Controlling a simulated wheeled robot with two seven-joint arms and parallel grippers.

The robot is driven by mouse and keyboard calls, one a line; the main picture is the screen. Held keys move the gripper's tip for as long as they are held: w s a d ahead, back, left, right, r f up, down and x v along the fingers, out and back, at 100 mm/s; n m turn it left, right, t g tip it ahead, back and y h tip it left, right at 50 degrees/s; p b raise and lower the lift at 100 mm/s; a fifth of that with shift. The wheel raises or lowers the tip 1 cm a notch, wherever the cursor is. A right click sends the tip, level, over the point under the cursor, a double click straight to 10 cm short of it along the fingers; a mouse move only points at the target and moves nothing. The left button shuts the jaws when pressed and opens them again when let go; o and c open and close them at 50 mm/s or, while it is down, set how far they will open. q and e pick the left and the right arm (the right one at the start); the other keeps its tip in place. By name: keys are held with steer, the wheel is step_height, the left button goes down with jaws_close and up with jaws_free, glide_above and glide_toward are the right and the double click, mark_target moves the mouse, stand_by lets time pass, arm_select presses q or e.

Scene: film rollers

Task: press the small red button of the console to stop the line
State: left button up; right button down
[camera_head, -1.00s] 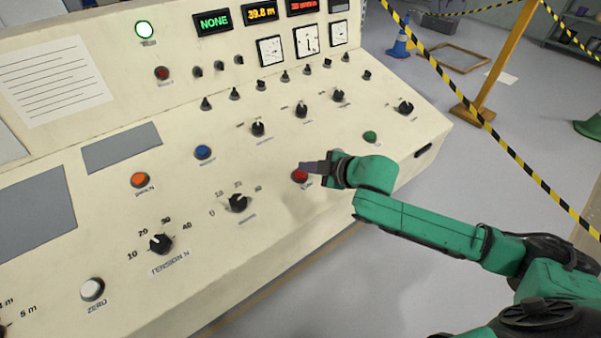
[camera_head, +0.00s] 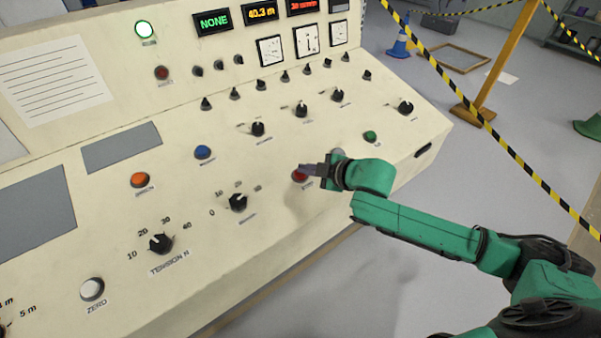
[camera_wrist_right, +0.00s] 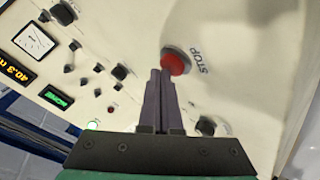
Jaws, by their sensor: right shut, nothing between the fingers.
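The small red button (camera_head: 299,176) is on the sloped panel of the cream console (camera_head: 330,205), near its front edge. In the right wrist view the red button (camera_wrist_right: 176,62) has the label STOP beside it. My right gripper (camera_head: 306,170) is shut and empty. Its fingertips are at the button and cover part of it in the head view. In the right wrist view the shut fingers (camera_wrist_right: 160,75) end right at the button's edge; I cannot tell whether they touch it. My left gripper is not in view.
A green button (camera_head: 370,136), a blue button (camera_head: 203,152), an orange button (camera_head: 140,180) and a black knob (camera_head: 238,203) are on the same panel. A lit green lamp (camera_head: 145,29) and a 40.3 m display (camera_head: 262,13) are above. Striped tape (camera_head: 480,118) hangs at right.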

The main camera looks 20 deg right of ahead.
steer(key=shift+f, duration=0.4)
steer(key=shift+r, duration=0.1)
stand_by(0.4)
steer(key=shift+s+d+r+p, duration=0.1)
steer(key=shift+s+r+p, duration=0.05)
steer(key=shift+r+p, duration=0.75)
steer(key=r+p, duration=0.2)
steer(key=s+r+p, duration=0.1)
steer(key=r+p, duration=0.1)
steer(key=p, duration=0.1)
steer(key=shift+d+r, duration=0.2)
steer(key=shift+r, duration=0.15)
